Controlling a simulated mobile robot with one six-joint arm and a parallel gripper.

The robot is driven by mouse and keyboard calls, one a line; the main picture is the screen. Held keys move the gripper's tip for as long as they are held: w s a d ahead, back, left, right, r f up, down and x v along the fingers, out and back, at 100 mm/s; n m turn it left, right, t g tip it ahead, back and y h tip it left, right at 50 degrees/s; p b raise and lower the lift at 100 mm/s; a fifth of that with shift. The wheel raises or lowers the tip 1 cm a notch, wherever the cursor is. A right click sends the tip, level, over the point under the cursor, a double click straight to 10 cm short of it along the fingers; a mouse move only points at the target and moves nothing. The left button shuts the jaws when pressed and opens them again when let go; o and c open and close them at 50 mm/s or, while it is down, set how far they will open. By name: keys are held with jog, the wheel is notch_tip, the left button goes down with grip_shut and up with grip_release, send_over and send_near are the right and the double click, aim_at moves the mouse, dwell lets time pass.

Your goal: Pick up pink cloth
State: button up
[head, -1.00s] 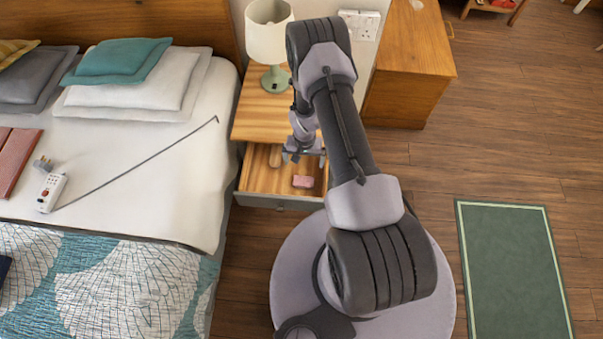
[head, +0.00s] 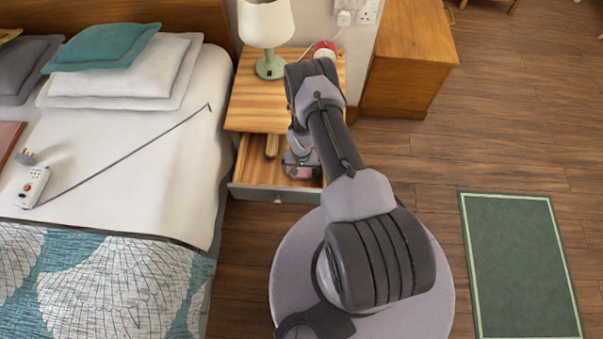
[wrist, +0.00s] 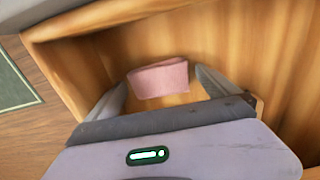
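The pink cloth (wrist: 160,78) is a small folded piece lying in the open drawer. In the head view the cloth (head: 299,172) shows only in part beneath my gripper. My gripper (wrist: 162,84) is inside the drawer, with its two fingers apart and one on each side of the cloth. In the wrist view the right finger looks very near the cloth's edge, and I cannot tell whether it touches. The drawer (head: 252,188) is pulled out from the bedside table (head: 255,104).
A light wooden item (head: 272,146) lies at the back of the drawer. A green lamp (head: 269,65) and a red and white object (head: 325,50) stand on the bedside table. The bed (head: 180,165) borders the drawer on the left. Open floor and a green rug (head: 525,260) lie to the right.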

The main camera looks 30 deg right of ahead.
aim_at(301, 171)
jog(key=c, duration=1.2)
notch_tip(301, 171, up, 10)
jog(key=p, duration=0.4)
